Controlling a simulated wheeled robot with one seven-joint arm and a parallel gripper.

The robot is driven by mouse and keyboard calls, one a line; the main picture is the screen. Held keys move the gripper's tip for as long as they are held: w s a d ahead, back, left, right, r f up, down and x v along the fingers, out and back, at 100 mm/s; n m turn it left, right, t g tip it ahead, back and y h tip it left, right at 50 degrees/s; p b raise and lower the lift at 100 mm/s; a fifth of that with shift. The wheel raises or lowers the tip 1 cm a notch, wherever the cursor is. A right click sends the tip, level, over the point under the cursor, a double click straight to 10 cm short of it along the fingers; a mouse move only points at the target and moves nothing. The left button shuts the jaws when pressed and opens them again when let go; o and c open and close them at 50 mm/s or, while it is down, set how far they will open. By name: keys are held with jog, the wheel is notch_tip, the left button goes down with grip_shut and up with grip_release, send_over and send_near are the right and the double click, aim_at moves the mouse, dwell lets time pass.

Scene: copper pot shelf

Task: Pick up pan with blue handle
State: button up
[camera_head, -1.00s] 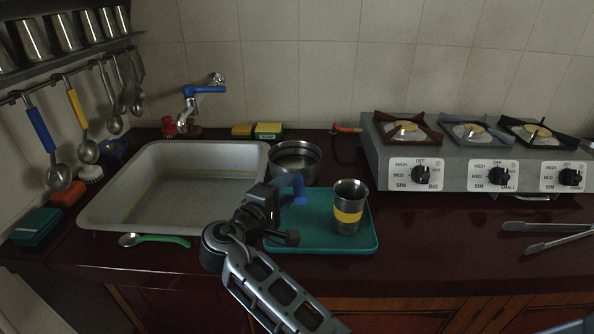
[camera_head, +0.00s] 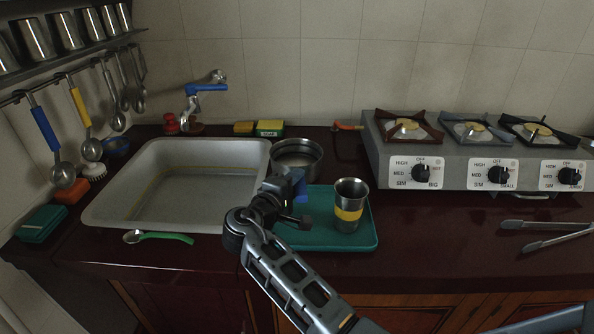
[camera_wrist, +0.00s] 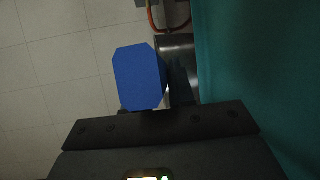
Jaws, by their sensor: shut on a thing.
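The pan (camera_head: 297,153) is a round steel pot with a blue handle (camera_head: 300,187). It stands on the counter between the sink and the stove, just behind the green tray. My gripper (camera_head: 294,191) is at the handle, above the tray's left part, and is shut on it. In the wrist view the blue handle (camera_wrist: 140,77) fills the space in front of the gripper, with a piece of the steel pan (camera_wrist: 175,50) beside it. The fingertips are mostly hidden behind the gripper body and handle.
A steel cup with a yellow band (camera_head: 349,205) stands on the green tray (camera_head: 330,240), right of my gripper. The sink (camera_head: 100,205) is left, the stove (camera_head: 480,170) right. Tongs (camera_head: 545,235) and a green-handled spoon (camera_head: 160,237) lie on the counter.

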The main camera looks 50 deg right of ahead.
grip_shut()
jog(key=shift+r, duration=0.25)
notch_tip(320, 180, up, 18)
jog(key=b, duration=0.1)
jog(key=shift+f, duration=0.15)
dwell(0.5)
jog(key=shift+a, duration=0.1)
dwell(0.4)
